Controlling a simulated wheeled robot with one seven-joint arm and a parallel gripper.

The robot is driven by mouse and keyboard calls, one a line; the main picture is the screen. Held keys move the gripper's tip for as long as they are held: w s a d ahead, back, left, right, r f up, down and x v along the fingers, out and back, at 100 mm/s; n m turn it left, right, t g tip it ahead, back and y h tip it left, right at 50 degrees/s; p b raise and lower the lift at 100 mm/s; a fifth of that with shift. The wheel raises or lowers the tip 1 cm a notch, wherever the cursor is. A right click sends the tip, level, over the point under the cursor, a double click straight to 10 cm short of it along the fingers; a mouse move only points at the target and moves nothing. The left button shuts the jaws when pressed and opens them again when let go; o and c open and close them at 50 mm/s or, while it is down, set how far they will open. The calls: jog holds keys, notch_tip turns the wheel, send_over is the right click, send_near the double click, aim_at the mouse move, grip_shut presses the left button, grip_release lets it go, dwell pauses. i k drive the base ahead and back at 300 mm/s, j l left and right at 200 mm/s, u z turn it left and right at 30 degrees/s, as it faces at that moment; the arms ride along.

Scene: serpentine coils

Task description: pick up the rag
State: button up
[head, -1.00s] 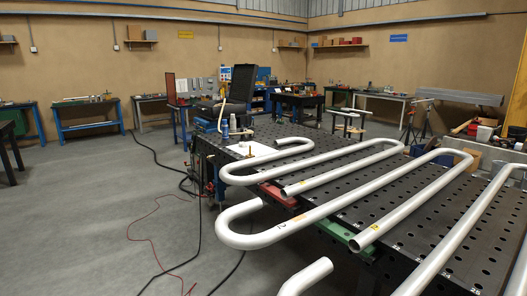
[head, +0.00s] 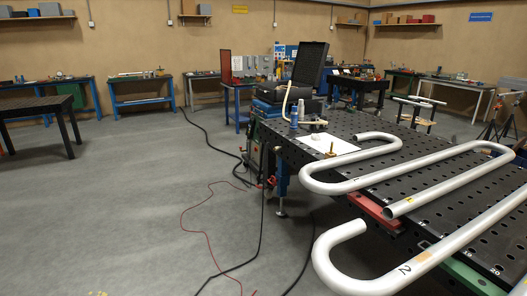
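I see nothing that is clearly a rag. A flat white sheet (head: 328,144) lies at the far left corner of the black perforated table (head: 384,122); I cannot tell whether it is cloth or paper. A blue bottle-like object (head: 294,118) and a small brass-coloured piece (head: 331,151) stand by it. My gripper is not in view.
Bent white pipes (head: 350,187) cover much of the table and overhang its near left edge. A red cable (head: 206,236) and black cables (head: 262,225) lie on the floor. Workbenches (head: 142,92) line the back wall.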

aim_at(315, 137)
jog(key=i+j+u, duration=0.2)
jog(key=i, duration=0.7)
jog(key=i+j+u, duration=0.2)
jog(key=i, duration=0.7)
jog(key=i+l+z, duration=0.15)
jog(key=i, duration=0.55)
jog(key=i+z, duration=0.2)
jog(key=i, duration=0.45)
jog(key=i+j+z, duration=0.15)
jog(key=i, duration=0.5)
jog(key=i+j+z, duration=0.15)
jog(key=i, duration=0.55)
jog(key=i+l, duration=0.1)
jog(key=i, duration=0.75)
jog(key=l+z, duration=0.05)
jog(key=l, duration=0.05)
